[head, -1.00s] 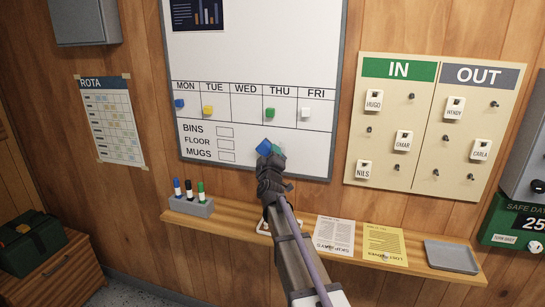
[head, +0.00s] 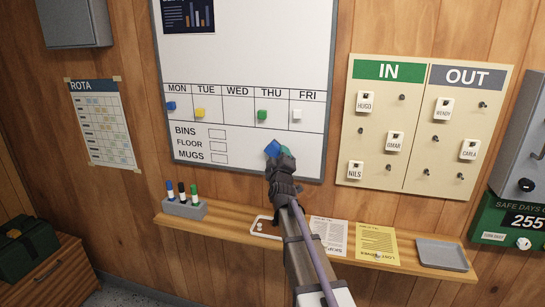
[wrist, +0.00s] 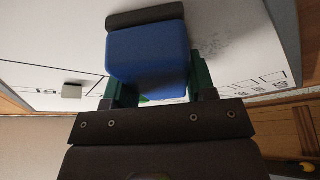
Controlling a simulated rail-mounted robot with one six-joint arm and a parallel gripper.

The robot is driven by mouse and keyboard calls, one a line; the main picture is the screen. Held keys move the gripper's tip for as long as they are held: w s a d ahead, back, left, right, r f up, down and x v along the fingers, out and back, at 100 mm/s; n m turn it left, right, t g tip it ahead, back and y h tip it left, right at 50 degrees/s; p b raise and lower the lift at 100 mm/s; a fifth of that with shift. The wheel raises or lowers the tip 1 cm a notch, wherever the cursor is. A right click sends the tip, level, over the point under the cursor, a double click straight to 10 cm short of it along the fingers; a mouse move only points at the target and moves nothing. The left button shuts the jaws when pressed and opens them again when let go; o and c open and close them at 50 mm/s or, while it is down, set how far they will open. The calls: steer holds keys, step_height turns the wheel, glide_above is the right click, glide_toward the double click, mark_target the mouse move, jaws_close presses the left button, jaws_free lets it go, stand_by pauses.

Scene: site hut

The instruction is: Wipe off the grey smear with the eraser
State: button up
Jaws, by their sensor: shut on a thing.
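My gripper (head: 280,152) is shut on the blue eraser (head: 272,147), near the lower right part of the whiteboard (head: 250,60). In the wrist view the eraser (wrist: 147,55) sits between the green fingers, its dark pad facing away from my gripper. The grey smear (wrist: 212,45) shows in the wrist view as faint speckles on the board just right of the eraser. I cannot tell whether the pad touches the board. In the head view I cannot make out the smear.
Coloured magnets sit under the weekdays, including a white one (head: 297,114). Below the board, a shelf (head: 220,216) holds a marker holder (head: 185,209), papers and a grey tray (head: 441,254). The IN/OUT board (head: 420,125) hangs to the right.

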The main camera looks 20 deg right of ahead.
mark_target(263, 149)
steer(key=shift+s+d, duration=0.85)
steer(key=shift+d, duration=0.25)
steer(key=shift+s+d, duration=0.85)
steer(key=shift+d, duration=0.3)
steer(key=shift+s+d, duration=0.85)
steer(key=shift+d, duration=0.25)
steer(key=shift+w, duration=0.1)
steer(key=shift+w+a, duration=1.45)
steer(key=shift+a, duration=0.4)
steer(key=shift+w+a, duration=1.4)
steer(key=shift+a, duration=0.5)
steer(key=shift+w+a, duration=1.45)
steer(key=shift+a, duration=0.4)
steer(key=shift+s+a, duration=0.9)
steer(key=shift+s, duration=0.3)
steer(key=shift+s+a, duration=0.9)
steer(key=shift+s, duration=0.3)
steer(key=shift+s+a, duration=0.9)
steer(key=shift+s, duration=0.3)
